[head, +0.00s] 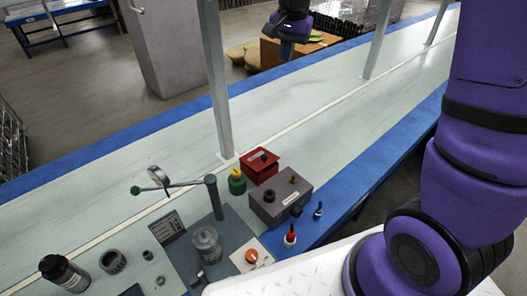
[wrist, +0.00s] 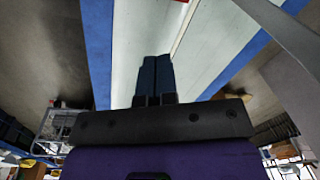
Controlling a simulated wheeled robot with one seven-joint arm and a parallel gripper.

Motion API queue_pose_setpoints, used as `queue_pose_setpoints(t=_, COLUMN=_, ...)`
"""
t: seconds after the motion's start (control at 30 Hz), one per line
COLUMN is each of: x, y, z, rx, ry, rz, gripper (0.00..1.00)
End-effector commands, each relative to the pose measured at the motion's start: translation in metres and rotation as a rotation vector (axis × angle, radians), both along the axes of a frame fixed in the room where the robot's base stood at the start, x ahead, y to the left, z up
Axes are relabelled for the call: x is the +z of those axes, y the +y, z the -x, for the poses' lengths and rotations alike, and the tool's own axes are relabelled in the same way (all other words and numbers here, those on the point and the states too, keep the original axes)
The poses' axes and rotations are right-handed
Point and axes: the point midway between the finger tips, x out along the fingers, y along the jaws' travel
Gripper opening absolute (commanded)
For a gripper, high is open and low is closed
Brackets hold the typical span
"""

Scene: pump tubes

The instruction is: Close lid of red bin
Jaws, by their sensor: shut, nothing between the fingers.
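The red bin (head: 260,168) is a small box on the workbench, between the bench's centre strip and the grey box. A white label and a dark round knob show on it; I cannot tell clearly how its lid stands. A sliver of red (wrist: 183,1) at the top edge of the wrist view may be part of it. My gripper (head: 287,50) is at the top of the head view, over the far side of the bench and well away from the bin. In the wrist view its dark blue fingers (wrist: 156,62) are together and empty.
A grey box (head: 280,200) with knobs stands against the bin's near side, and a green-and-yellow bottle (head: 237,182) on its left. A metal post (head: 214,85) rises behind them.

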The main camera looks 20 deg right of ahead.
Motion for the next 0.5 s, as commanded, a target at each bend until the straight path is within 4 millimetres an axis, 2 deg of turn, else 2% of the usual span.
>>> queue_pose_setpoints(t=0.03, x=-0.016, y=0.003, z=-0.013, rx=-0.025, ry=0.022, rz=0.001, gripper=0.00)
queue_pose_setpoints(t=0.2, x=-0.067, y=0.011, z=-0.049, rx=-0.126, ry=0.084, rz=0.008, gripper=0.00)
queue_pose_setpoints(t=0.37, x=-0.120, y=0.018, z=-0.078, rx=-0.220, ry=0.138, rz=0.026, gripper=0.00)
queue_pose_setpoints(t=0.5, x=-0.172, y=0.024, z=-0.098, rx=-0.300, ry=0.184, rz=0.046, gripper=0.00)
